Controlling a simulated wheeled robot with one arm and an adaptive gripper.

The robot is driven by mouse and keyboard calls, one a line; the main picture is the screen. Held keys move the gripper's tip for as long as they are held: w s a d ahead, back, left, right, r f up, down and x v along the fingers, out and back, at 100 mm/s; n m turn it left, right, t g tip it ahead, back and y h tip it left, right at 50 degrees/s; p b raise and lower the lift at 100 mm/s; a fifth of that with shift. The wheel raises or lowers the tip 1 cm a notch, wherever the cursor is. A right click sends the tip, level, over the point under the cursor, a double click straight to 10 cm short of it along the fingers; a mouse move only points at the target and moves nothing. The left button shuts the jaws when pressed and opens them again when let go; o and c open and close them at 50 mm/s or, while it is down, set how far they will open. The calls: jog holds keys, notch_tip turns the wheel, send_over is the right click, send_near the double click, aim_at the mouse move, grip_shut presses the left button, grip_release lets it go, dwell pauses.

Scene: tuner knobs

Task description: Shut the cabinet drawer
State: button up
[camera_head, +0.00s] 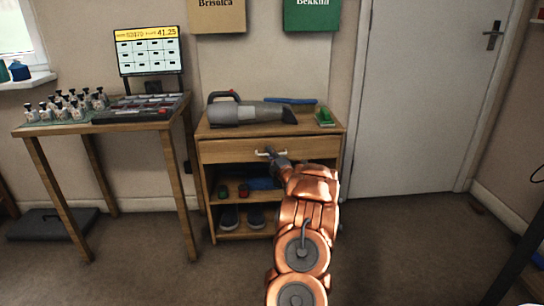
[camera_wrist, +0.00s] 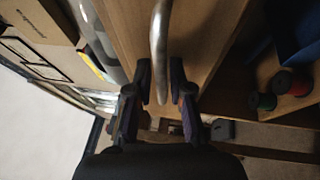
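The cabinet (camera_head: 204,190) is a light wooden unit in the middle of the head view. Its drawer (camera_head: 225,152) is a wide wooden front just under the top; I cannot tell how far it stands out. The metal handle (camera_head: 262,153) sits at the drawer's middle and also shows as a curved bar in the wrist view (camera_wrist: 159,40). My gripper (camera_wrist: 162,85) is at the handle, with one dark finger on each side of the bar. Small gaps show between fingers and bar. In the head view my gripper (camera_head: 277,159) is partly hidden by my copper-coloured arm.
A grey handheld vacuum (camera_head: 245,113) and a green-topped brush (camera_head: 324,117) lie on the cabinet top. Shelves below hold shoes (camera_head: 229,217) and red and green spools (camera_wrist: 292,83). A wooden table (camera_head: 150,127) stands left. Floor is clear right of my arm.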

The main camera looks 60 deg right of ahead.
grip_shut()
dwell(0.6)
